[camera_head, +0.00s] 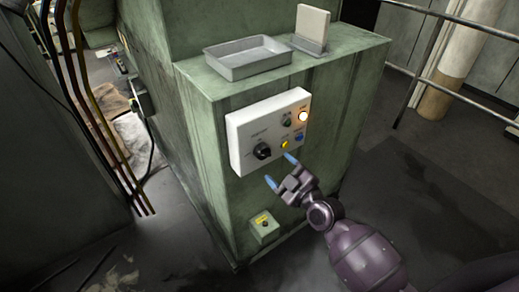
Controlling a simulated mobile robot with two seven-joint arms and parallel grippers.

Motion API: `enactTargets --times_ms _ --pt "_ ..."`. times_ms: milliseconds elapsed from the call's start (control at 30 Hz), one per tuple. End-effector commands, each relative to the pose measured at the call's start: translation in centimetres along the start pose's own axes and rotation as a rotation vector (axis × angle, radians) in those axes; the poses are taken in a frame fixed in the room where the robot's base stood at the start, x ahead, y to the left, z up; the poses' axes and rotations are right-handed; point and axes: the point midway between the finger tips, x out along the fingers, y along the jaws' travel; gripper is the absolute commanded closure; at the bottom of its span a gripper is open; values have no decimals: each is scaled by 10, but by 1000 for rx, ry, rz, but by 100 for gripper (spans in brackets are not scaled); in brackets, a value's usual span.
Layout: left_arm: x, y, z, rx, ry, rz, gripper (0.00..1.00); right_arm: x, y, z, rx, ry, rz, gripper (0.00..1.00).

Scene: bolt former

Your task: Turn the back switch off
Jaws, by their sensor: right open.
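A white control panel (243,126) is fixed to the front of a green machine cabinet. It carries a black rotary switch (262,151), a yellow button (284,144), a blue button (299,136), a dark green button (286,122) and a lit lamp (303,116). I cannot tell which control is the back switch. My right gripper (281,170) is open and empty, with blue fingertips apart, in front of the panel's lower edge, below and right of the black switch. I cannot tell whether it touches. My left gripper is out of view.
A grey metal tray (236,73) and an upright white plate in a holder (312,27) stand on the cabinet top. Railings (437,52) and a pillar stand at right; pipes (82,110) run at left.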

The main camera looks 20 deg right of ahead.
Motion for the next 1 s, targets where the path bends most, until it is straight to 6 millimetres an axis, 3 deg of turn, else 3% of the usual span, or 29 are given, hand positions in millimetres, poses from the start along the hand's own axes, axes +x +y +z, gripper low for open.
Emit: enactTargets --times_ms 333,600,1000 --pt "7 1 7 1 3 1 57 69 -2 0 10 3 1 28" --pt "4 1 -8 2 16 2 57 64 0 -2 343 -1 1 28" --pt "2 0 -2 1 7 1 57 64 0 0 645 0 -1 28"
